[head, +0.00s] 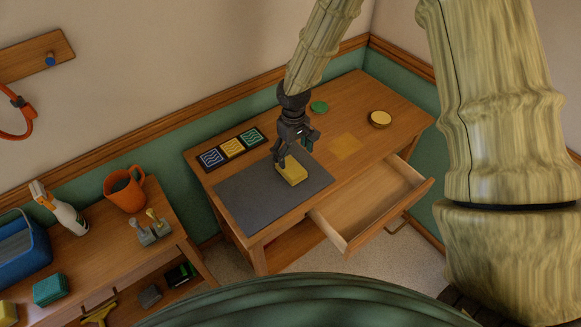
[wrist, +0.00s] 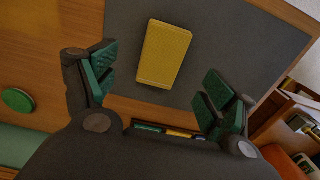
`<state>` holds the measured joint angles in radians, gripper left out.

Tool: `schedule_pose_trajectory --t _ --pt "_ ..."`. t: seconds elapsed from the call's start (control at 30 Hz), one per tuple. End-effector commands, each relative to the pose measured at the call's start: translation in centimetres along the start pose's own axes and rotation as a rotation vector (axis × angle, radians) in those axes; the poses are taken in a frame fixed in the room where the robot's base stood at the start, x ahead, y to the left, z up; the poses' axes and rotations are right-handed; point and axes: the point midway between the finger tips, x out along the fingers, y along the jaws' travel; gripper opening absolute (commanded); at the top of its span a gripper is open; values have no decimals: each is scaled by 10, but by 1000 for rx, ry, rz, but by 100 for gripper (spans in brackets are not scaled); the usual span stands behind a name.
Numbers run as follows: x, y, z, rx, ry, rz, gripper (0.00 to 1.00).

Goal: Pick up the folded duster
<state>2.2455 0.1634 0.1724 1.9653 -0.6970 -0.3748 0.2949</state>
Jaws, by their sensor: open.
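A yellow folded duster (head: 291,173) lies on a dark grey mat (head: 250,196) on the wooden table. In the wrist view the duster (wrist: 164,54) is a flat yellow rectangle lying beyond the fingertips and between their lines. My gripper (head: 295,155) is above the mat, over the far edge of the duster in the head view. In the wrist view my gripper (wrist: 160,95) has its green-padded fingers wide apart with nothing between them. How much height is left between fingers and duster is hard to tell.
A tray of three patterned tiles (head: 231,147), a green disc (head: 319,107) and a round pale-topped dish (head: 380,119) stand on the table. An empty drawer (head: 372,203) is pulled out in front. A side table at left holds an orange mug (head: 124,190) and a spray bottle (head: 62,212).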

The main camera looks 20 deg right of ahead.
Motion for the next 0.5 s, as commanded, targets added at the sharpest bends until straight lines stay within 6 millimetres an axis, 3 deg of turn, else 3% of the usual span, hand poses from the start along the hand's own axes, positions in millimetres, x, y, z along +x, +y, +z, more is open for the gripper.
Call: schedule_pose_trajectory --t 0.5 --pt "28 -3 -2 -1 -1 -1 84"
